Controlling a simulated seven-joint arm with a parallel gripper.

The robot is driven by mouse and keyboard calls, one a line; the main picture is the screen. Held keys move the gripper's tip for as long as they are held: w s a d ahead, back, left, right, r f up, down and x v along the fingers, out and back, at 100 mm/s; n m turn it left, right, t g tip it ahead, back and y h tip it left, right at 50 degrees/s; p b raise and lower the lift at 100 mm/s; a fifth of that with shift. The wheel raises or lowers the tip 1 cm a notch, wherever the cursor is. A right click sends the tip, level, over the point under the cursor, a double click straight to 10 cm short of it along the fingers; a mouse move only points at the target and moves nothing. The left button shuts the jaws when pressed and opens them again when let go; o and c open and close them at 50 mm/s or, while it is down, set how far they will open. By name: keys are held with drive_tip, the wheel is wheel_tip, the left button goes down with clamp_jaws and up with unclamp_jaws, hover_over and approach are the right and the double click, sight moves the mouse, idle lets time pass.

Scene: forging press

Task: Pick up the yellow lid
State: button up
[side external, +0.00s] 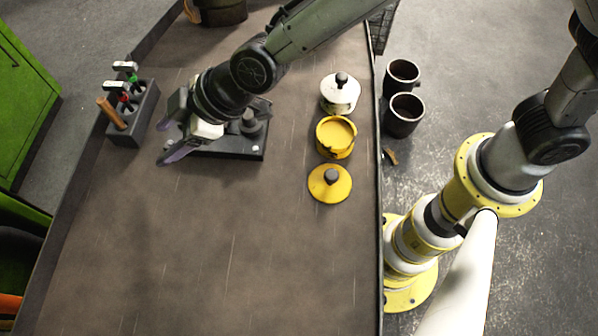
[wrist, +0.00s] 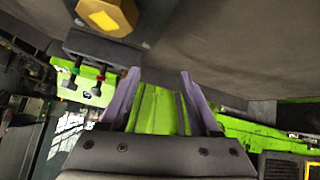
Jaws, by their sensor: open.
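The yellow lid (side external: 330,184) is a flat round disc with a dark knob, lying on the brown table in the side external view. It lies just in front of an open yellow pot (side external: 336,137). My gripper (side external: 164,141) is up at the left part of the table, well to the left of the lid. Its two purple fingers are spread apart with nothing between them, as the wrist view also shows (wrist: 155,92). The lid does not show in the wrist view.
A white lidded pot (side external: 340,96) stands behind the yellow pot. A dark rack with tools (side external: 133,120) stands left of my gripper. A black plate (side external: 240,150) lies partly under my arm. Two dark cups (side external: 404,116) are off the table's right edge. The table's front is clear.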

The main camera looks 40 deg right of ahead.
drive_tip(key=s+d+n+g, duration=0.1)
drive_tip(key=s+d, duration=0.1)
drive_tip(key=s+d+n+g+h, duration=0.1)
drive_tip(key=s+d, duration=0.1)
drive_tip(key=s+d+r+g, duration=0.1)
drive_tip(key=s+d, duration=0.1)
drive_tip(key=shift+s+d+n, duration=0.15)
drive_tip(key=shift+s+n, duration=0.2)
drive_tip(key=shift+n, duration=0.05)
drive_tip(key=s+d+r+n+g+h, duration=0.2)
drive_tip(key=s+d+r+g, duration=0.1)
drive_tip(key=s+d, duration=0.45)
drive_tip(key=n, duration=0.1)
approach(332, 174)
drive_tip(key=x, duration=0.9)
drive_tip(key=shift+r, duration=0.1)
clamp_jaws()
